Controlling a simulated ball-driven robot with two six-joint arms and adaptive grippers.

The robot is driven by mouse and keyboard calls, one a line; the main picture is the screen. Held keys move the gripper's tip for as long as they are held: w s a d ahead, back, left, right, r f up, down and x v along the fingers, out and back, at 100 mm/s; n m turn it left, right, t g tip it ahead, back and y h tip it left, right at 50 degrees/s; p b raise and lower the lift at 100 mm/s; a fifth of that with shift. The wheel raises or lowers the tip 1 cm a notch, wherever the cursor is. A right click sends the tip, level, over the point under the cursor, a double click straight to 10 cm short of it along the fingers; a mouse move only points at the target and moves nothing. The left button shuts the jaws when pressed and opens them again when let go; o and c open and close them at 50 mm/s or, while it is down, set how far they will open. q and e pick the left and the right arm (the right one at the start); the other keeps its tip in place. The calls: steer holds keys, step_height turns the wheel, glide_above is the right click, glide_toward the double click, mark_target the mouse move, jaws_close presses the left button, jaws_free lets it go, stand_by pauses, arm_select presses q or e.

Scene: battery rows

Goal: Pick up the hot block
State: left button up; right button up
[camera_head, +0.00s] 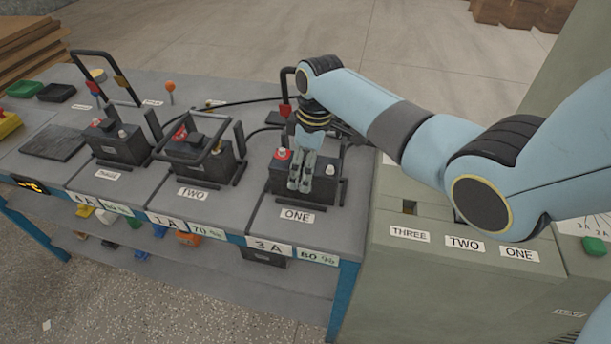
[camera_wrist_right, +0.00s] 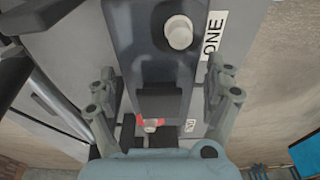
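Three dark battery blocks stand in a row on the grey bench: block THREE (camera_head: 117,149), block TWO (camera_head: 207,172) and block ONE (camera_head: 328,175). Nothing clearly shows which of them is hot. My right gripper (camera_head: 301,180) points down over block ONE. In the right wrist view my right gripper (camera_wrist_right: 162,92) has its fingers apart, with the dark block ONE (camera_wrist_right: 160,65) between them in the picture. A white terminal and a red one show on that block. I cannot tell whether the fingers touch it. My left gripper is not in view.
A dark empty pad (camera_head: 56,142) lies left of block THREE, near a small lit orange display (camera_head: 31,186). Black upright handles and cables stand around the blocks. A grey-green cabinet (camera_head: 460,285) with labels THREE, TWO, ONE stands at the right.

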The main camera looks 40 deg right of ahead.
steer(key=c, duration=1.6)
steer(key=shift+w+r, duration=0.1)
steer(key=shift+w, duration=0.05)
